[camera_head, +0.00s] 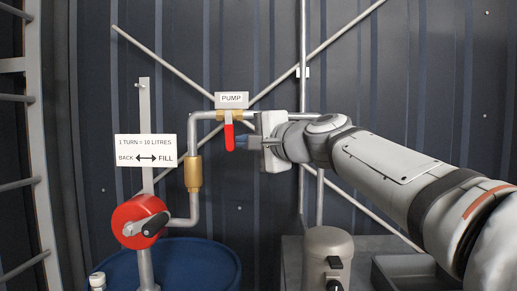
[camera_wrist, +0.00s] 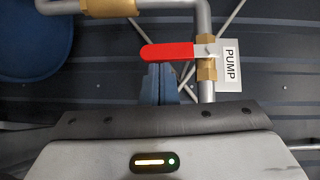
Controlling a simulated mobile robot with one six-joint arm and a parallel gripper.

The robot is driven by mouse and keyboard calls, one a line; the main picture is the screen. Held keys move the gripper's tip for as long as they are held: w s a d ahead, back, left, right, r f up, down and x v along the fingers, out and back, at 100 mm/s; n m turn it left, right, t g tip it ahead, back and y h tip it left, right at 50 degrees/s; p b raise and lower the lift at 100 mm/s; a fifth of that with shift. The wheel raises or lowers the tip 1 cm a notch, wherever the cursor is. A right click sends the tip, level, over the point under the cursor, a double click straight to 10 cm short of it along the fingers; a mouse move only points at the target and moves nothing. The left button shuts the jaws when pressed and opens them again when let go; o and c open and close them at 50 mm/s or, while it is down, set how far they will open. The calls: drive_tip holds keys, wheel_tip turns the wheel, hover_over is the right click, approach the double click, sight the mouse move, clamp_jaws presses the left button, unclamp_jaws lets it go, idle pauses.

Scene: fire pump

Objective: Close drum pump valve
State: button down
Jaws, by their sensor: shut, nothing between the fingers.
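The drum pump valve is a brass valve (camera_head: 222,115) on a horizontal grey pipe, under a white PUMP label (camera_head: 231,99). Its red lever (camera_head: 229,136) hangs straight down in the head view, across the pipe's run. In the wrist view the red lever (camera_wrist: 167,52) points left from the brass body (camera_wrist: 206,69), beside the PUMP label (camera_wrist: 230,64). My gripper (camera_head: 240,142) is just right of the lever's lower part. Its blue fingers (camera_wrist: 158,70) are together and empty, with tips close to the lever. I cannot tell whether they touch it.
A red hand pump (camera_head: 138,221) with a dark crank stands on a blue drum (camera_head: 205,261) at lower left. A brass fitting (camera_head: 194,173) is on the vertical pipe. A beige canister (camera_head: 328,250) stands below my arm. A ladder (camera_head: 37,150) is at far left.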

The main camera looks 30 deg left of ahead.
drive_tip(key=shift+s+a+f, duration=0.1)
drive_tip(key=shift+s+a, duration=0.05)
drive_tip(key=shift+s, duration=0.05)
idle(0.4)
drive_tip(key=d+b, duration=0.2)
drive_tip(key=d, duration=1.1)
drive_tip(key=shift+s+d, duration=0.1)
